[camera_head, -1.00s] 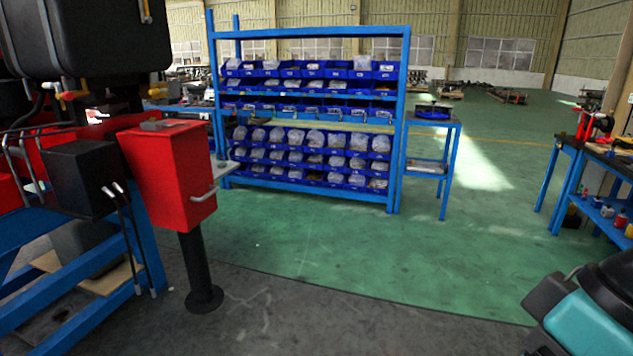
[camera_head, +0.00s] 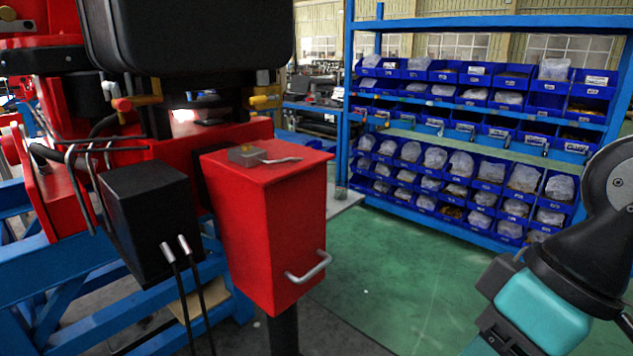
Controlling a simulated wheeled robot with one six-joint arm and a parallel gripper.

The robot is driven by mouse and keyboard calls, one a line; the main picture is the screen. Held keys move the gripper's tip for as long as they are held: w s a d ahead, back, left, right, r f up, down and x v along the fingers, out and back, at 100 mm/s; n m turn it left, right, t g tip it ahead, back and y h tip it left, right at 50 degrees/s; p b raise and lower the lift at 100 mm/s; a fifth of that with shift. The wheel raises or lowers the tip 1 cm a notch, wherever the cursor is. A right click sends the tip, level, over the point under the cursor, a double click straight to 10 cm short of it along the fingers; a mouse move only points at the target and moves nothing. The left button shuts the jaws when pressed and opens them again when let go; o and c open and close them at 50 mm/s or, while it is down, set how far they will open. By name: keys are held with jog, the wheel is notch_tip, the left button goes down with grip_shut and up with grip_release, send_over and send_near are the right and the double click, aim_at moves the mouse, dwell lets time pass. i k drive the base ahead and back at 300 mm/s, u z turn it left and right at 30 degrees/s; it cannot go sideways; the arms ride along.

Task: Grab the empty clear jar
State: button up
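I cannot make out a clear jar for certain. A small, pale, partly see-through object (camera_head: 341,190) stands at the edge of a grey surface (camera_head: 345,206) just right of the red box; it is too small to tell whether it is a jar or whether it is empty. Part of my arm, teal and dark grey, shows at the lower right, well apart from that object. My gripper is not in the picture.
A red box (camera_head: 268,230) with a handle stands on a dark post close ahead. Red and black machinery on blue beams (camera_head: 40,240) fills the left. A blue shelf (camera_head: 620,80) of blue bins stands behind. Green floor (camera_head: 385,290) is free between box and arm.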

aim_at(342, 182)
jog(key=i, duration=0.85)
jog(key=z, duration=0.65)
jog(key=i, duration=0.75)
jog(key=u, duration=0.5)
jog(key=i, duration=0.8)
jog(key=u, duration=0.7)
